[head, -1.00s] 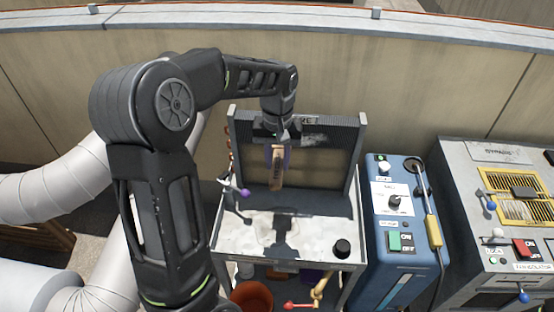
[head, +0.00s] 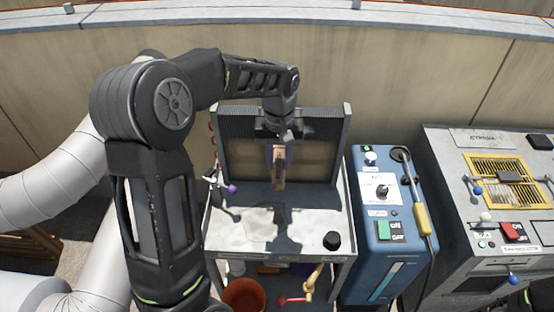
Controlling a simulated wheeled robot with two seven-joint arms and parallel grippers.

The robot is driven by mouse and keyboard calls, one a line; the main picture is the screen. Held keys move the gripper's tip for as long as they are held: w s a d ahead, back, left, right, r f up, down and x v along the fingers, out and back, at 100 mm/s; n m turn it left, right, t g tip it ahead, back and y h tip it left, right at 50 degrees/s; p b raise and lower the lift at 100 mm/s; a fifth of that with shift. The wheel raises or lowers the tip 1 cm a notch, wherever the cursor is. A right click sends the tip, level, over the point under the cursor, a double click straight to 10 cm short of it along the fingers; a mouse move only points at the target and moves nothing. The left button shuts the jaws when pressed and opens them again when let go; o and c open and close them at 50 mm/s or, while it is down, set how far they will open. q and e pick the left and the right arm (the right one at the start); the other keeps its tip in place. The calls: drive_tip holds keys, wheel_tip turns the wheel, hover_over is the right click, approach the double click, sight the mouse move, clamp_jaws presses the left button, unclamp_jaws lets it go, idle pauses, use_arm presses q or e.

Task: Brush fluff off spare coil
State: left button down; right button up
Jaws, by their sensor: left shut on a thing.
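The spare coil (head: 320,160) stands upright at the back of a small metal bench, a dark finned panel in a grey frame with a paler tan area in its middle. My left gripper (head: 278,145) points down in front of the coil and is shut on a brush (head: 278,170) with a wooden handle. The brush hangs upright before the coil's middle. I cannot tell whether its bristles touch the fins. The gripper and brush hide part of the coil. My right gripper is not in view.
The bench top (head: 300,236) is pale and mostly bare, with a black knob (head: 332,240) at its right and a purple-tipped lever (head: 232,189) at its left. A blue machine (head: 385,225) and a grey cabinet (head: 455,165) stand to the right. An orange bucket (head: 243,295) sits below.

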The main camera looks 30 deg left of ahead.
use_arm(q)
drive_tip(key=shift+w+a+p, duration=0.3)
drive_tip(key=shift+w+a, duration=0.1)
drive_tip(key=shift+w, duration=0.35)
idle(0.3)
drive_tip(key=shift+r+p, duration=0.85)
drive_tip(key=shift+r, duration=0.3)
drive_tip(key=shift+f, duration=0.15)
drive_tip(key=shift+f+b, duration=1.6)
drive_tip(key=shift+f, duration=0.5)
drive_tip(key=shift+w+r, duration=0.1)
drive_tip(key=shift+r, duration=0.1)
